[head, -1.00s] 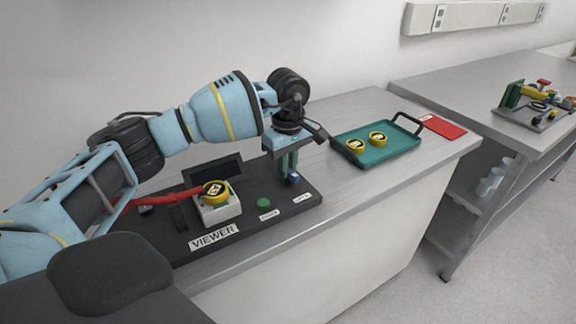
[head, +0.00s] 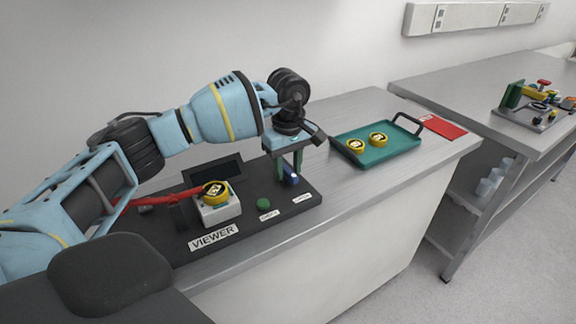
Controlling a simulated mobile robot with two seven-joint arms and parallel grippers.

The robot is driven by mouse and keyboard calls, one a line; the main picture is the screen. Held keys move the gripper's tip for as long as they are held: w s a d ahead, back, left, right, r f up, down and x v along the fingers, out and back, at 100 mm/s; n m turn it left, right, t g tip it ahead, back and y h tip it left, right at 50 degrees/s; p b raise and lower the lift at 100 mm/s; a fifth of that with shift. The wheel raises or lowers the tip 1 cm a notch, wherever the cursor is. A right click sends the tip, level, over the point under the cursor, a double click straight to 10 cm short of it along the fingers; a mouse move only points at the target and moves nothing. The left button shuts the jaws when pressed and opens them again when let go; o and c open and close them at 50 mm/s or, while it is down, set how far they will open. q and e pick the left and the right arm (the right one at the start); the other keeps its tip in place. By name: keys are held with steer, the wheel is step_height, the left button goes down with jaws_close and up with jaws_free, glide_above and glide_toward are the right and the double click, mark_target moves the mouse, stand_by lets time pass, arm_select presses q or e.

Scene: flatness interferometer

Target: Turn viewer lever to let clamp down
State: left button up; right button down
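The dark viewer base (head: 240,235), labelled VIEWER, lies on the grey bench. A blue lever (head: 291,179) stands at its right end, partly hidden by my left gripper. My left gripper (head: 289,172) points down over the lever, its green fingers apart on either side of it; I cannot tell whether they touch it. A red clamp arm (head: 165,196) runs across the viewer's left part to a yellow round piece (head: 215,189) on a white block (head: 219,210). I cannot tell whether the arm's tip touches the piece. My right gripper is not in view.
A green button (head: 263,204) sits left of the lever. A teal tray (head: 375,155) with two yellow round pieces stands to the right, near a red card (head: 445,127). A second bench (head: 470,95) stands at the far right. The bench front by the tray is clear.

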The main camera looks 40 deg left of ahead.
mark_target(288, 170)
arm_select(q)
steer(key=shift+r, duration=3.9)
